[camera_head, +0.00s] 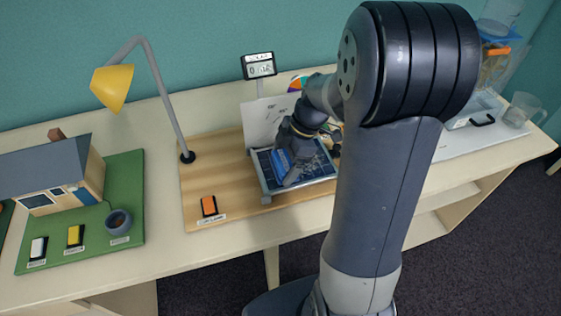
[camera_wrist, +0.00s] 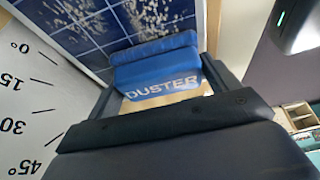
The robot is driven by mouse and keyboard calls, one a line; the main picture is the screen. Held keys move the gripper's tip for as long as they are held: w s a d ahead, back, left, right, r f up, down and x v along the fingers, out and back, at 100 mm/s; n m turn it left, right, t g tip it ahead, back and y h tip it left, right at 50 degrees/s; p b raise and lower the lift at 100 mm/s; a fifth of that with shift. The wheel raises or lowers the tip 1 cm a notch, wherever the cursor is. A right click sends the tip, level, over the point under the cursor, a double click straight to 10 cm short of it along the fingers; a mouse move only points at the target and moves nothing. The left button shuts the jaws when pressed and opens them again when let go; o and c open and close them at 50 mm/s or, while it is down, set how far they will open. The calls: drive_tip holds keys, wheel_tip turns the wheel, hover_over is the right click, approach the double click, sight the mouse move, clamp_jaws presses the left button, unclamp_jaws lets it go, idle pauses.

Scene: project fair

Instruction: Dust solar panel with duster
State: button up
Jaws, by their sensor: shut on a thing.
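The solar panel (camera_head: 322,168) is a dark blue gridded plate in a light frame on the wooden board. In the wrist view the panel (camera_wrist: 75,30) carries a patch of pale brownish specks (camera_wrist: 150,14). The blue duster (camera_wrist: 155,68), marked "DUSTER", is between the fingers of my gripper (camera_wrist: 158,92), which is shut on it. In the head view my gripper (camera_head: 290,172) is over the left part of the panel with the duster (camera_head: 279,162) at its left side. Whether the duster touches the panel is hard to tell.
A white angle scale (camera_head: 264,120) stands behind the panel; it also shows in the wrist view (camera_wrist: 35,95). A yellow lamp (camera_head: 113,86) rises at the left of the board, with an orange switch (camera_head: 208,205) in front. A model house (camera_head: 55,178) is further left.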

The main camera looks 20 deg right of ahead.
sight(278, 151)
drive_tip(key=shift+d, duration=1.25)
drive_tip(key=shift+d+f+b, duration=0.1)
drive_tip(key=shift+d+b, duration=0.6)
drive_tip(key=shift+d, duration=2.55)
drive_tip(key=shift+d+b, duration=0.4)
drive_tip(key=shift+d, duration=1.1)
drive_tip(key=shift+w, duration=0.9)
drive_tip(key=shift+a, duration=0.75)
drive_tip(key=shift+s+a+b, duration=0.1)
drive_tip(key=shift+a+b, duration=1.1)
drive_tip(key=shift+a, duration=2.95)
drive_tip(key=shift+a+f+b, duration=0.1)
drive_tip(key=shift+a+b, duration=0.35)
drive_tip(key=shift+a, duration=1.1)
drive_tip(key=shift+w, duration=0.75)
drive_tip(key=shift+w+d+r, duration=0.1)
drive_tip(key=shift+d+r, duration=0.1)
drive_tip(key=shift+d, duration=1.45)
drive_tip(key=shift+d+f, duration=0.15)
drive_tip(key=shift+d, duration=4.65)
